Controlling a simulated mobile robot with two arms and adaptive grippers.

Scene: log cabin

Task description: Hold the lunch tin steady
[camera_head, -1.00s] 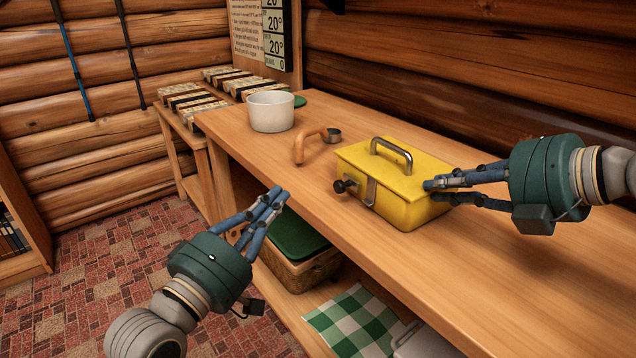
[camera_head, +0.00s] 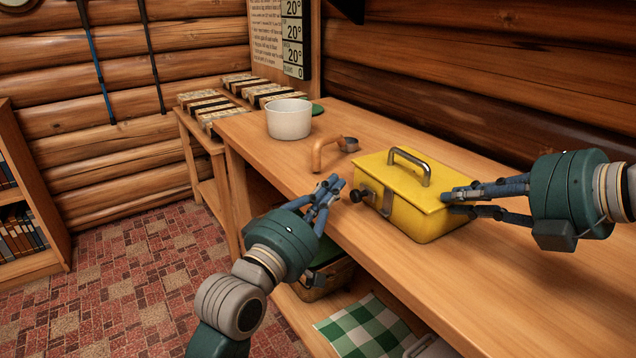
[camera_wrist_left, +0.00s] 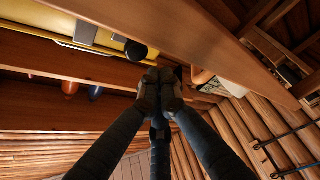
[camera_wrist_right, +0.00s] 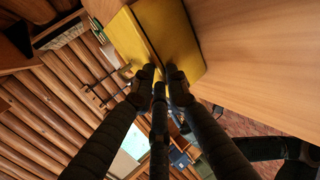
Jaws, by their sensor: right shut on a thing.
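The yellow lunch tin (camera_head: 425,210) stands upright on the wooden bench, with a grey metal handle on its lid. Its front has a metal latch and a dark round knob (camera_head: 362,194). My right gripper (camera_head: 447,197) is shut on the tin's right end; the right wrist view shows its fingertips (camera_wrist_right: 161,73) against the yellow tin (camera_wrist_right: 185,40). My left gripper (camera_head: 332,184) is in front of the bench edge, left of the knob and apart from it. In the left wrist view its fingertips (camera_wrist_left: 160,88) are together and empty, below the dark knob (camera_wrist_left: 136,50).
A curved orange-brown object (camera_head: 328,152) with a metal end lies behind the knob. A white pot (camera_head: 289,119) stands further back on the bench (camera_head: 540,275). A green checked cloth (camera_head: 362,327) and a basket (camera_head: 325,283) are on the shelf below.

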